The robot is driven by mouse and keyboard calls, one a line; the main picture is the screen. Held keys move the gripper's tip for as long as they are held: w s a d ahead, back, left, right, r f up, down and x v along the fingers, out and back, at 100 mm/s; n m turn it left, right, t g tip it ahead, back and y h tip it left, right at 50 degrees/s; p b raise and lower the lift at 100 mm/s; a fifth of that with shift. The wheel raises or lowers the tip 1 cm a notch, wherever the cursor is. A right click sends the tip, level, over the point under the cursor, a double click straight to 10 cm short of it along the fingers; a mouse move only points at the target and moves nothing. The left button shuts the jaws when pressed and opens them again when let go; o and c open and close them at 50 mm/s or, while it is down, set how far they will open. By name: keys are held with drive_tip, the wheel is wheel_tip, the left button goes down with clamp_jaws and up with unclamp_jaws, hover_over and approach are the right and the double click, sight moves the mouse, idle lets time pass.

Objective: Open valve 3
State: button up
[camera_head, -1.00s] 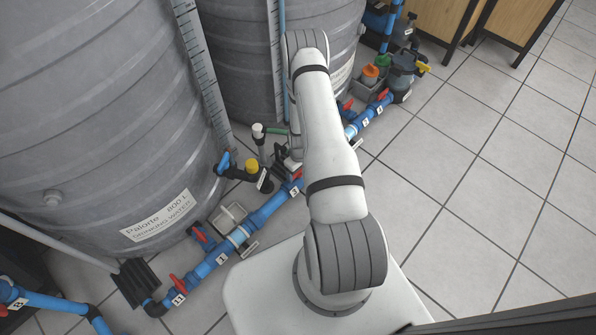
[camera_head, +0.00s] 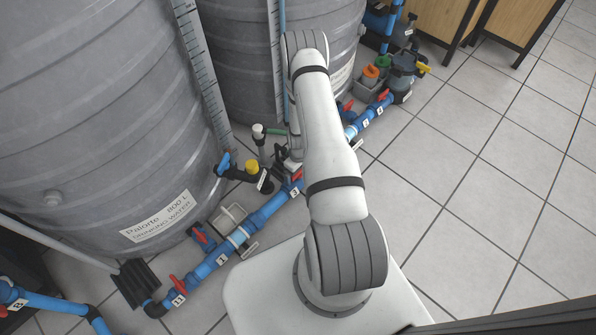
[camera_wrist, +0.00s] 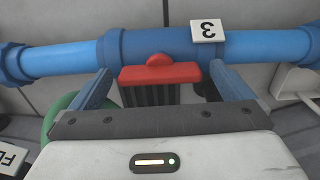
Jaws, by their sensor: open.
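Valve 3 sits on a blue pipe (camera_wrist: 265,46) in the wrist view. Its red handle (camera_wrist: 160,74) is at the middle, its broad edge running left to right like the pipe. The white label 3 (camera_wrist: 208,30) is upside down on the pipe, right of the handle. My gripper (camera_wrist: 160,69) is open, one blue-grey finger on each side of the handle, with a visible gap on both sides. In the head view, the red handle (camera_head: 297,175) and label 3 (camera_head: 295,191) show beside my arm, which hides most of my gripper.
Two big grey tanks (camera_head: 90,110) stand behind the pipe line. Valve 1 (camera_head: 222,259) and valve 11 (camera_head: 178,298) lie left along the same line. A yellow-capped fitting (camera_head: 252,166) is close by. The tiled floor (camera_head: 470,190) at right is clear.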

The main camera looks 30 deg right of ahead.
wheel_tip(320, 180, up, 8)
drive_tip(key=p, duration=0.3)
drive_tip(key=shift+f, duration=0.1)
idle(0.6)
drive_tip(key=shift+w+r, duration=0.1)
drive_tip(key=shift+r, duration=0.25)
drive_tip(key=a+r+m+p, duration=0.1)
drive_tip(key=a+r+p, duration=0.35)
drive_tip(key=r, duration=1.25)
drive_tip(key=a+r+t+p, duration=0.1)
drive_tip(key=r+p, duration=0.6)
drive_tip(key=r, duration=1.1)
drive_tip(key=a+r+m+p, duration=0.15)
drive_tip(key=r+p, duration=0.45)
drive_tip(key=r, duration=1.1)
drive_tip(key=s+a+r+p, duration=0.2)
drive_tip(key=s+r+p, duration=0.2)
drive_tip(key=r, duration=0.5)
drive_tip(key=s+a+r+m+t+p, duration=0.1)
drive_tip(key=s+a+r+p, duration=0.2)
drive_tip(key=s+r, duration=0.6)
drive_tip(key=s+a+r+p, duration=0.2)
drive_tip(key=s+r+p, duration=0.4)
drive_tip(key=r, duration=0.5)
drive_tip(key=shift+s+a+m+t, duration=0.2)
drive_tip(key=shift+s+m+t, duration=0.1)
drive_tip(key=shift+m, duration=0.05)
